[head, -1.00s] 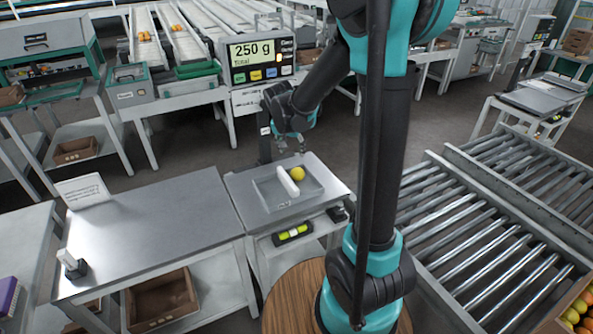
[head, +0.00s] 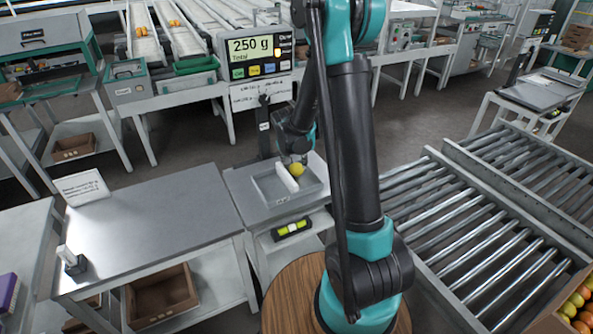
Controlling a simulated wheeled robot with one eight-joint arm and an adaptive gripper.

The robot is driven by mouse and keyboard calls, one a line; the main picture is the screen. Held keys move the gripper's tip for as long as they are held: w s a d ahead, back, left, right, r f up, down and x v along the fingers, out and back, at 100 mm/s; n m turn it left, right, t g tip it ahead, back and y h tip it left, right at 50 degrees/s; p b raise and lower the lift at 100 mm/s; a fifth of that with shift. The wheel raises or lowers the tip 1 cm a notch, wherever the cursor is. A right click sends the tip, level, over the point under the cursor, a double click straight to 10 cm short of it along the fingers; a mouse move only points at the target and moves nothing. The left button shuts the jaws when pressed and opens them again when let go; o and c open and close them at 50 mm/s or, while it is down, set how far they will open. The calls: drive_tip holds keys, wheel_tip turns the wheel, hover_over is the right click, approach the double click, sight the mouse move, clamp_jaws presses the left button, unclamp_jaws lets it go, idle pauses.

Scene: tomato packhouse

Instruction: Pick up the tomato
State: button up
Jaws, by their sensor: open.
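A white bar-shaped object (head: 287,179) lies in the tray just left of the tomato. My gripper (head: 295,160) is open and directly over the tomato, with its fingers reaching down to the tomato's top. The fingers are small and partly dark here, so I cannot tell whether they touch it.
A display reading 250 g (head: 255,55) stands behind the tray. Roller conveyors (head: 480,225) fill the right. A crate of tomatoes (head: 575,310) is at the lower right.

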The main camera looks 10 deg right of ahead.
sight(296, 166)
drive_tip(key=shift+x, duration=2.5)
drive_tip(key=shift+s, duration=0.2)
drive_tip(key=c, duration=0.4)
